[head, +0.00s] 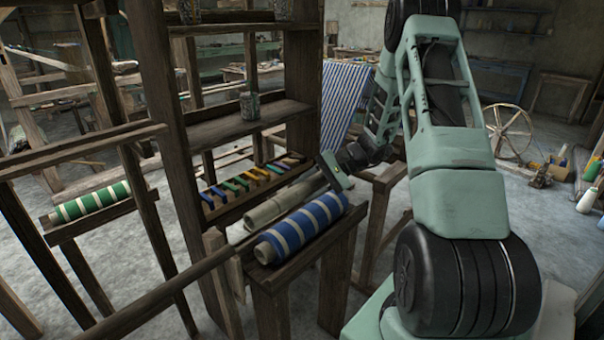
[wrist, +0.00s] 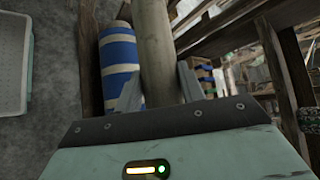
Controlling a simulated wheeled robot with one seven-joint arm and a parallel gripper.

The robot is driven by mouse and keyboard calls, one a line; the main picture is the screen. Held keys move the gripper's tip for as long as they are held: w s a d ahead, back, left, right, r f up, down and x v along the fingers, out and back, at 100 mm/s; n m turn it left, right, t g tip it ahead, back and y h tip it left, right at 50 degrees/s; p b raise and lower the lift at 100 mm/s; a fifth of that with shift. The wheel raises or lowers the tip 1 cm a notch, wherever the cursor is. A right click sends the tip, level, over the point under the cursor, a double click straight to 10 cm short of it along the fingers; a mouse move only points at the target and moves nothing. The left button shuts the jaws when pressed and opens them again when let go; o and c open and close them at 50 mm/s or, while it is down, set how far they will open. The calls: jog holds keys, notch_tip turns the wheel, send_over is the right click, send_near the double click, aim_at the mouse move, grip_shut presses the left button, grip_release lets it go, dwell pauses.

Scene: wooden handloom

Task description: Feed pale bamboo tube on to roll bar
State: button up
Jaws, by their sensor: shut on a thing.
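The pale bamboo tube (wrist: 156,45) runs away from me between the two fingers of my gripper (wrist: 160,84) in the wrist view. My gripper is shut on it near its close end. In the head view my gripper (head: 334,172) is above the small wooden stand, and the tube (head: 300,194) slants down and left from it. A long brown bar, which looks like the roll bar (head: 165,289), reaches in from the lower left toward the tube's far end. I cannot tell whether the two touch or overlap.
A blue-and-cream striped roll (head: 301,228) lies on the stand (head: 285,279) close beside the tube; it also shows in the wrist view (wrist: 118,58). A shelf post (head: 172,130) and a rack of coloured pieces (head: 250,181) stand near.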

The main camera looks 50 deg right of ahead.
aim_at(156, 298)
jog(key=shift+s+f, duration=0.1)
jog(key=shift+f, duration=0.3)
jog(key=shift+a+f+b, duration=0.35)
jog(key=shift+f+b, duration=0.4)
jog(key=shift+f, duration=0.15)
jog(key=shift+a+f+b, duration=0.35)
jog(key=shift+f+b, duration=0.35)
jog(key=shift+f, duration=0.2)
jog(key=shift+a+r, duration=0.1)
jog(key=shift+a, duration=0.75)
jog(key=shift+s+a+b, duration=0.15)
jog(key=shift+a+b, duration=0.1)
jog(key=shift+a, duration=2.55)
jog(key=shift+s+a+b, duration=0.1)
jog(key=shift+a+b, duration=0.15)
jog(key=shift+a, duration=2.5)
jog(key=shift+s+a+b, duration=0.2)
jog(key=shift+a+b, duration=3.15)
jog(key=shift+a, duration=2.6)
jog(key=shift+s+a+b, duration=0.15)
jog(key=shift+a+b, duration=3.15)
jog(key=shift+a, duration=2.65)
jog(key=shift+s+a+b, duration=0.1)
jog(key=shift+a+b, duration=1.1)
jog(key=shift+a, duration=1)
jog(key=o, duration=1.1)
